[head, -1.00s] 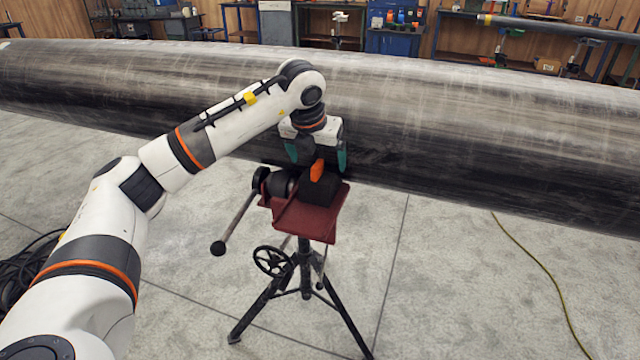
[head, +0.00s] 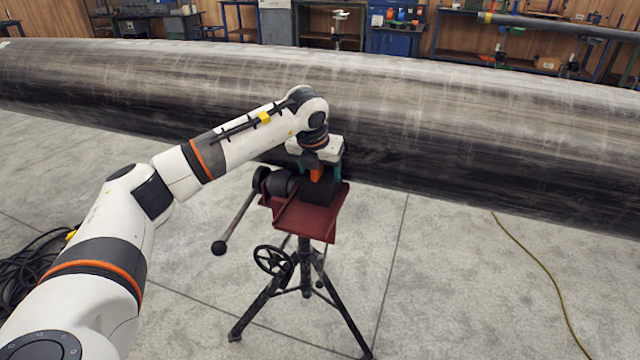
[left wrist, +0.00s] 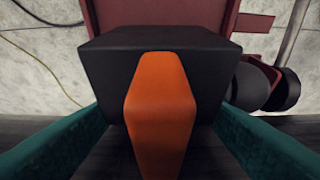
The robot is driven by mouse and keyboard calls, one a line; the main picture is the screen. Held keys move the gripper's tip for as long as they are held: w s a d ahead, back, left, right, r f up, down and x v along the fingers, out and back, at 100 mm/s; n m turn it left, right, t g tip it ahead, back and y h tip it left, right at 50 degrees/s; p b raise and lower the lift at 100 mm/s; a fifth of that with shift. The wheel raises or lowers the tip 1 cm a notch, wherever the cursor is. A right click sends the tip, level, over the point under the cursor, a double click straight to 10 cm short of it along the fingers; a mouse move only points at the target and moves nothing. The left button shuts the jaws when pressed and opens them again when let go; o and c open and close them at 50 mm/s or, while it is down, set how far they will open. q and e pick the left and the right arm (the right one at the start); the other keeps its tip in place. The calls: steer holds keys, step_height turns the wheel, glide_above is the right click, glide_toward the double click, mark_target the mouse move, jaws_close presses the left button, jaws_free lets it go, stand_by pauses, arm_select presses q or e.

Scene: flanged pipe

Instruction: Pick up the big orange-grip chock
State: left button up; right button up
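The big chock is a black block (head: 318,191) with an orange grip (head: 316,174) on top. It sits on the red plate (head: 306,222) of a tripod stand. In the left wrist view the orange grip (left wrist: 160,105) stands upright in the middle, with the black body (left wrist: 105,65) beyond it. My left gripper (head: 318,168) is low over the chock, pointing down. Its teal fingers are apart, one on each side of the orange grip, with gaps between them and the grip. My right gripper is not in view.
A large dark pipe (head: 480,140) runs across behind the stand, close to my left gripper. A dark roller (head: 281,183) and a lever with a ball end (head: 219,247) are left of the chock. A yellow cable (head: 545,270) lies on the open floor at right.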

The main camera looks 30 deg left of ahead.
arm_select(q)
steer(key=shift+r, duration=0.1)
steer(key=c, duration=0.7)
steer(key=shift+o, duration=0.2)
steer(key=shift+s+r, duration=0.2)
steer(key=shift+r, duration=0.1)
steer(key=s+d+r+p, duration=0.25)
steer(key=s+r, duration=0.45)
steer(key=s, duration=0.5)
glide_toward(313, 183)
steer(key=f, duration=0.2)
steer(key=w+f, duration=0.1)
steer(key=w+f+p, duration=0.1)
steer(key=w+f, duration=0.1)
steer(key=shift+a+f, duration=0.15)
steer(key=shift+a, duration=0.15)
steer(key=shift+f+b, duration=0.75)
steer(key=shift+f, duration=0.5)
